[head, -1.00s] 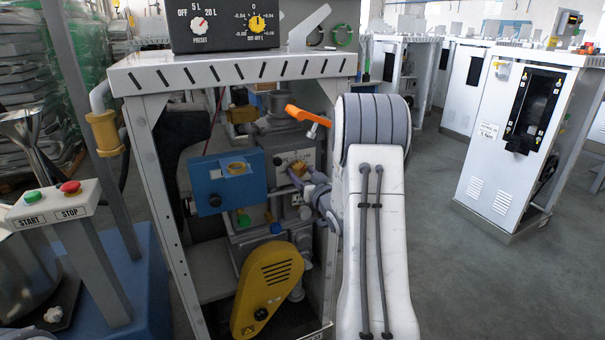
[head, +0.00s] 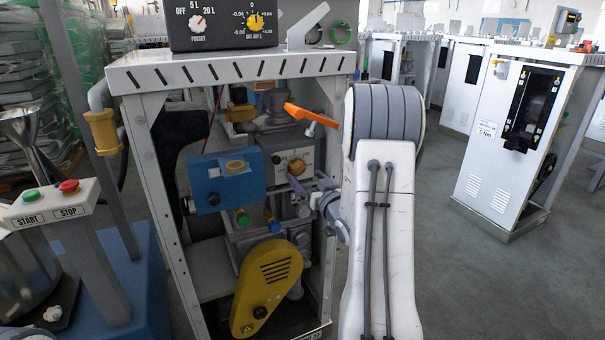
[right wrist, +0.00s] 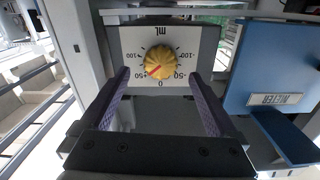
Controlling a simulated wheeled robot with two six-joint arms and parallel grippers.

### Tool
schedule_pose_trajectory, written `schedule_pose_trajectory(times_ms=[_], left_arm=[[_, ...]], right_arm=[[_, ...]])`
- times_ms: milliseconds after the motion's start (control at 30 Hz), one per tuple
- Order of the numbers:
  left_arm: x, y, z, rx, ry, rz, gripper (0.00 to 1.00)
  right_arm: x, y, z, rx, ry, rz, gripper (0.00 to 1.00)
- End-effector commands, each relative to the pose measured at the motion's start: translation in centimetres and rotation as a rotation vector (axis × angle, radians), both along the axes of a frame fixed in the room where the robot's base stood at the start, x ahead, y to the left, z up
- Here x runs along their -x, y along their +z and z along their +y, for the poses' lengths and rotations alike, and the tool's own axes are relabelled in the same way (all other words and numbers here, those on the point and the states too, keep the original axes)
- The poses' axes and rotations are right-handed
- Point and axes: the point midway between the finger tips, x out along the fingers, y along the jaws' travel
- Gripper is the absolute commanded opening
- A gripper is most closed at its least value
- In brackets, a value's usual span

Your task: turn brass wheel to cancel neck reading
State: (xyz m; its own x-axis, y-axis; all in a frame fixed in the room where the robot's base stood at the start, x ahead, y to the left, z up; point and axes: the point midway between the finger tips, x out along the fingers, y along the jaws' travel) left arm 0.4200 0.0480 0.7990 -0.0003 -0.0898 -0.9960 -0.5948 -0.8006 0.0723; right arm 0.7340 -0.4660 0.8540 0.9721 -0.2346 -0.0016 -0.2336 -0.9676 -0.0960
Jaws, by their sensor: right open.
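The brass wheel (right wrist: 160,63) sits on a pale dial plate (right wrist: 122,46) marked in mL. A red mark on the wheel points between 0 and +50; the plate appears upside down in the right wrist view. In the head view the wheel (head: 296,167) shows small inside the frame, right of the blue meter box (head: 205,172). My right gripper (right wrist: 161,82) is open, its purple fingers either side of the wheel with clear gaps. In the head view this gripper (head: 312,187) is right of and below the wheel. My left gripper is not in view.
A black panel (head: 218,38) with PRESET and CUT-OFF knobs stands on the frame's top. An orange lever (head: 312,115) juts out above the wheel. A yellow guard (head: 265,285) is below. The blue meter box (right wrist: 265,75) is close beside one finger in the wrist view.

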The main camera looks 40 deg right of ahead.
Motion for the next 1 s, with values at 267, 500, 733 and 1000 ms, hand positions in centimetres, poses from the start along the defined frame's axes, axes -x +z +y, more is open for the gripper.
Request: schedule_pose_trajectory(times_ms=[267, 500, 733, 1000], left_arm=[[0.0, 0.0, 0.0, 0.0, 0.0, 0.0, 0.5], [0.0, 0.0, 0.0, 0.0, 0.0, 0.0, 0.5], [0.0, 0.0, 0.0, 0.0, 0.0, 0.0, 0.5], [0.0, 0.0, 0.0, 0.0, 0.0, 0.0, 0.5]], right_arm=[[5.0, 0.0, 1.1, -0.001, -0.003, 0.001, 0.95], [6.2, 0.0, 1.5, -0.002, 0.0, 0.0, 0.95], [6.2, 0.0, 1.5, -0.001, 0.001, 0.001, 0.95], [6.1, 0.0, 1.6, -0.001, 0.001, 0.001, 0.95]])
